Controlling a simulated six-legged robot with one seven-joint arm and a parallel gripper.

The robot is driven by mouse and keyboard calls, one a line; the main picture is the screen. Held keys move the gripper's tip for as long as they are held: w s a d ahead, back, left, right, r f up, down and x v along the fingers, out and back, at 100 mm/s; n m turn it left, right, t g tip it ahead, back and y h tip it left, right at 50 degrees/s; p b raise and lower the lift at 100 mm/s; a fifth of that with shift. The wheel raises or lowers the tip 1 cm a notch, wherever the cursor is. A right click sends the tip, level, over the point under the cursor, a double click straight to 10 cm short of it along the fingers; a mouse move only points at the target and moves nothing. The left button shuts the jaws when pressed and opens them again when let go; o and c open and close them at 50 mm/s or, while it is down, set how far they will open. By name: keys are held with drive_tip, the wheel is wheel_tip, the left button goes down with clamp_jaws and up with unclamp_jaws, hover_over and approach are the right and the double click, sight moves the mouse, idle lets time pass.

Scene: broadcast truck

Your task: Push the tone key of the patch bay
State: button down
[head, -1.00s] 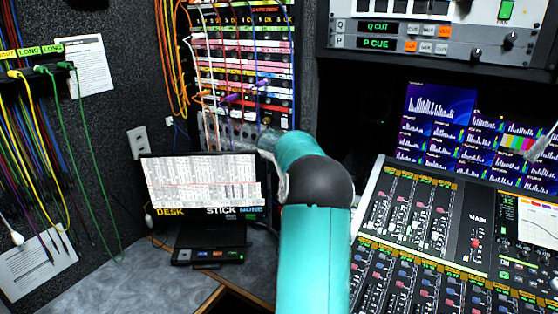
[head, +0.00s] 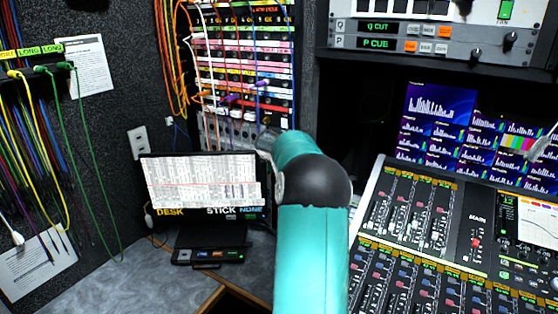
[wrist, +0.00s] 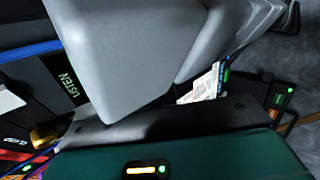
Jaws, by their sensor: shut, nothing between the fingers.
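The patch bay (head: 245,75) is a tall rack of coloured, labelled rows with plugged cables, at the back centre of the head view. I cannot pick out the tone key in either view. My teal arm reaches toward the lower part of this rack, and its elbow hides my gripper there. In the wrist view my gripper (wrist: 165,92) shows as large grey fingers, shut and empty, close in front of a dark panel with the label LISTEN (wrist: 70,88). The fingers cover much of that panel, and I cannot tell whether they touch it.
A tilted screen (head: 203,183) stands on the grey desk (head: 115,278), left of my arm. A mixing console (head: 430,240) fills the right side. Orange cables (head: 172,60) hang left of the rack, and green and yellow ones (head: 40,140) on the left wall.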

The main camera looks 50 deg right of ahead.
drive_tip(key=shift+s+a, duration=0.15)
drive_tip(key=shift+a, duration=1.3)
drive_tip(key=shift+s+a, duration=0.1)
drive_tip(key=shift+a, duration=1.3)
